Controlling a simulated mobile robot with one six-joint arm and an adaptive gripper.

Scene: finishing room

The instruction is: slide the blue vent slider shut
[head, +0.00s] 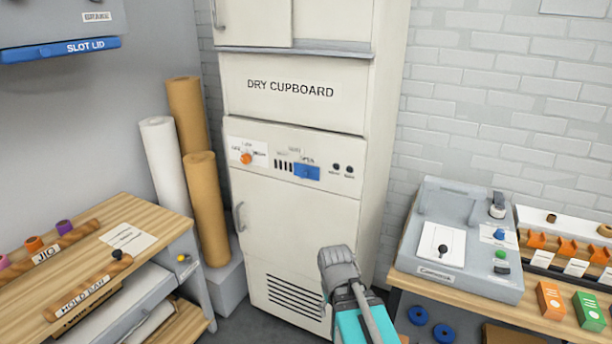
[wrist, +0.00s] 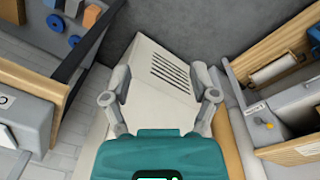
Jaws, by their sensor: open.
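The blue vent slider (head: 307,173) is on the control panel of the white dry cupboard (head: 300,215), under a label reading "OPEN". Dark vent slots (head: 284,166) show uncovered just left of it. An orange knob (head: 246,158) is further left on the same panel. My gripper (head: 337,257) is low in front of the cupboard, below and to the right of the slider and apart from it. In the wrist view my gripper (wrist: 160,98) is open and empty, with the cupboard's lower louvres beyond it. The slider does not show in the wrist view.
A bench with a grey machine (head: 462,240) and small boxes stands at the right. A wooden bench (head: 100,250) is at the left. Paper rolls (head: 205,200) lean beside the cupboard's left side. The space before the panel looks clear.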

